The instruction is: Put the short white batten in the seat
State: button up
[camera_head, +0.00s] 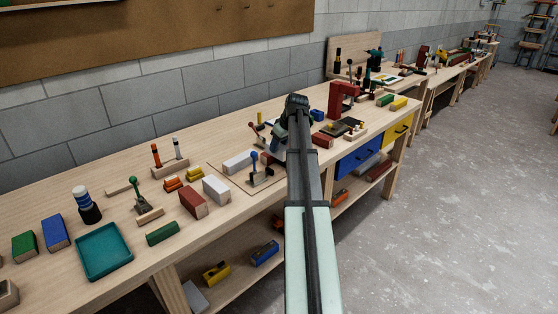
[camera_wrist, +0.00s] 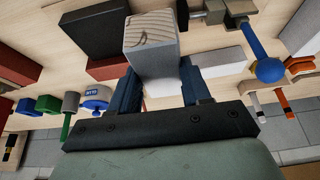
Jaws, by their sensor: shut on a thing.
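In the wrist view my gripper (camera_wrist: 160,84) is shut on a short white batten (camera_wrist: 152,42), with one blue finger on each side and the batten's grained end towards the camera. In the head view the arm covers most of the gripper and the held batten cannot be made out. A longer white block (camera_head: 240,161) lies on a thin board (camera_head: 229,177), beside a toggle clamp with a blue handle (camera_head: 254,162). The clamp's blue knob also shows in the wrist view (camera_wrist: 268,70). I cannot tell for certain which spot is the seat.
Another white block (camera_head: 215,189) and a red-brown block (camera_head: 193,202) lie left of the board. A teal tray (camera_head: 103,251) stands at the near left. A red block (camera_head: 322,141) and a red clamp-like frame (camera_head: 341,97) stand right of the arm.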

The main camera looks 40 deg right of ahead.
aim_at(279, 157)
jog(key=shift+f, duration=2.95)
jog(key=shift+f, duration=0.6)
jog(key=o, duration=1.1)
jog(key=shift+r, duration=0.45)
jog(key=v, duration=1.2)
jog(key=shift+r, duration=0.15)
